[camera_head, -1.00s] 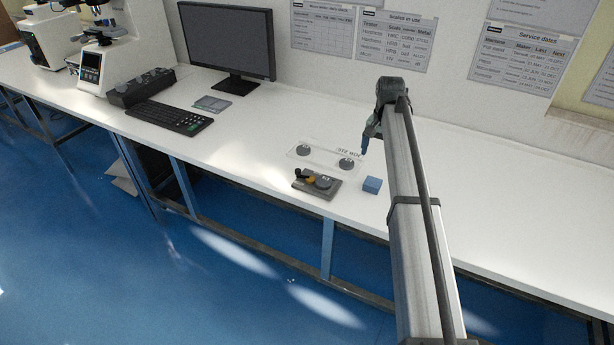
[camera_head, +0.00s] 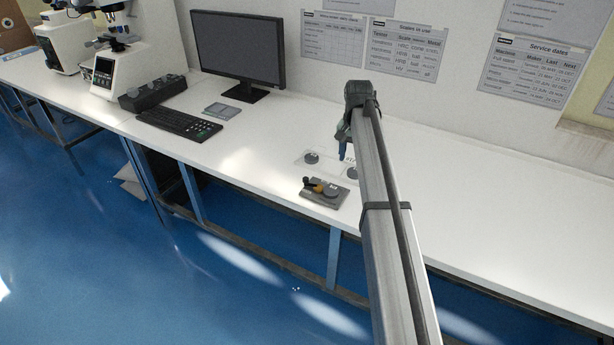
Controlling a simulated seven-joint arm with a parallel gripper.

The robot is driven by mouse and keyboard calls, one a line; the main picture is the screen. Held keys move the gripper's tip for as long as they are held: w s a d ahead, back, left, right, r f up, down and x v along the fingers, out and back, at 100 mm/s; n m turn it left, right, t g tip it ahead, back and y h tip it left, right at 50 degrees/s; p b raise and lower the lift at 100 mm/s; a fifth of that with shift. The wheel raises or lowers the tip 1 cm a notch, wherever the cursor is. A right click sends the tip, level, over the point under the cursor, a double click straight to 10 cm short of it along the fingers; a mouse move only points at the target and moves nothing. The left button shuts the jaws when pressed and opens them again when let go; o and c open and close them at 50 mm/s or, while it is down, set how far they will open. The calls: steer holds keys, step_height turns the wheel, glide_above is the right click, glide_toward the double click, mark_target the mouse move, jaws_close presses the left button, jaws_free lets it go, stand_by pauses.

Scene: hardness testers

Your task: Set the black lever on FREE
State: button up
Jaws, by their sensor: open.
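A small grey plate (camera_head: 335,200) lies near the front edge of the white bench. On it are a black lever (camera_head: 309,183), an orange-brown part (camera_head: 318,188) beside it and a dark round knob (camera_head: 331,189). The lettering on the plate, FREE included, is too small to read. My arm hides part of the bench to the right of the plate.
A clear flat piece with dark round discs (camera_head: 311,158) lies behind the plate, partly hidden by my arm. A keyboard (camera_head: 179,123), a dark box (camera_head: 152,94) and a monitor (camera_head: 238,50) stand to the left. The bench right of my arm (camera_head: 500,190) is clear.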

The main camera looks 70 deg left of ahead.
mark_target(306, 178)
steer(key=s+a+r+n, duration=0.25)
steer(key=s+n, duration=0.35)
steer(key=n, duration=0.3)
steer(key=s+a+r+n, duration=0.1)
steer(key=s+a+n, duration=0.3)
steer(key=s+n, duration=0.4)
steer(key=f+n, duration=0.4)
steer(key=n, duration=0.2)
steer(key=w+f+n, duration=0.1)
steer(key=f+n, duration=0.4)
steer(key=n, duration=0.2)
steer(key=f+n, duration=0.4)
steer(key=n, duration=0.3)
steer(key=shift+w+f, duration=0.2)
steer(key=shift+f, duration=0.2)
